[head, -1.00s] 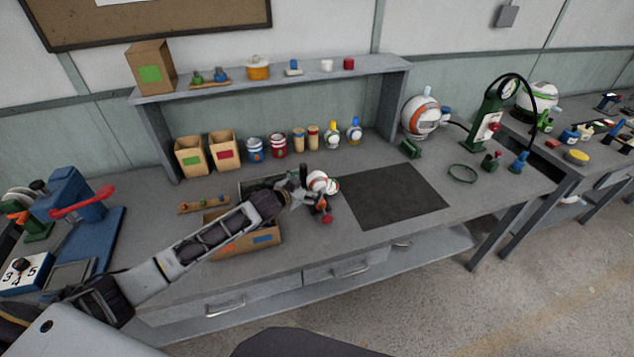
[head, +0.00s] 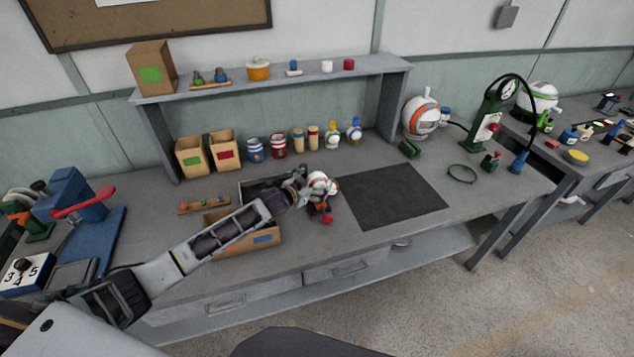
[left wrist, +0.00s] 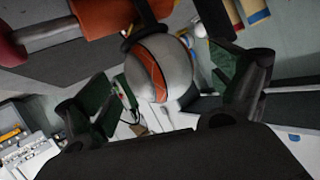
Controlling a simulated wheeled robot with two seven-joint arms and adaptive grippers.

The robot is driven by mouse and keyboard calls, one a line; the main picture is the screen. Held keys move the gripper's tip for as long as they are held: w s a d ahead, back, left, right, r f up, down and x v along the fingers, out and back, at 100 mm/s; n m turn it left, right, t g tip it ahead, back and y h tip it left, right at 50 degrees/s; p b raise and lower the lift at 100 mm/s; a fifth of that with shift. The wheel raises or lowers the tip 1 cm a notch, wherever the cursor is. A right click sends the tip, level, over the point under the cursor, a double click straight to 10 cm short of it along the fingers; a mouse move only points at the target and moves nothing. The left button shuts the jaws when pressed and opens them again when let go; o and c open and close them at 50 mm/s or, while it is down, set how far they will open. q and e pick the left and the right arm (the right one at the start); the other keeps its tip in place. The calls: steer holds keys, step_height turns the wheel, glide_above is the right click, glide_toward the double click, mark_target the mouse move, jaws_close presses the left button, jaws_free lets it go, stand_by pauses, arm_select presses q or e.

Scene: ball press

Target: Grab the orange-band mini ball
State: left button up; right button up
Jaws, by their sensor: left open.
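The orange-band mini ball (head: 318,181) is white with an orange stripe. It sits on a small press-like holder with a red knob (head: 327,219), at the left edge of the dark mat. My left gripper (head: 304,181) is just left of the ball in the head view. In the left wrist view the ball (left wrist: 161,68) lies between the open fingers, its orange band facing the camera. Whether a finger touches it I cannot tell. A white-and-green part (head: 336,188), perhaps a second mini ball, shows close behind it. My right gripper is not in view.
An open cardboard box (head: 262,239) lies under my left forearm. The dark mat (head: 392,194) is bare. Jars and bottles (head: 278,146) line the back under the shelf (head: 300,74). A larger orange-band ball (head: 421,117) stands right of the shelf.

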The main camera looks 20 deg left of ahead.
arm_select(q)
steer(key=shift+x, duration=1.2)
steer(key=shift+c, duration=0.4)
steer(key=c, duration=1)
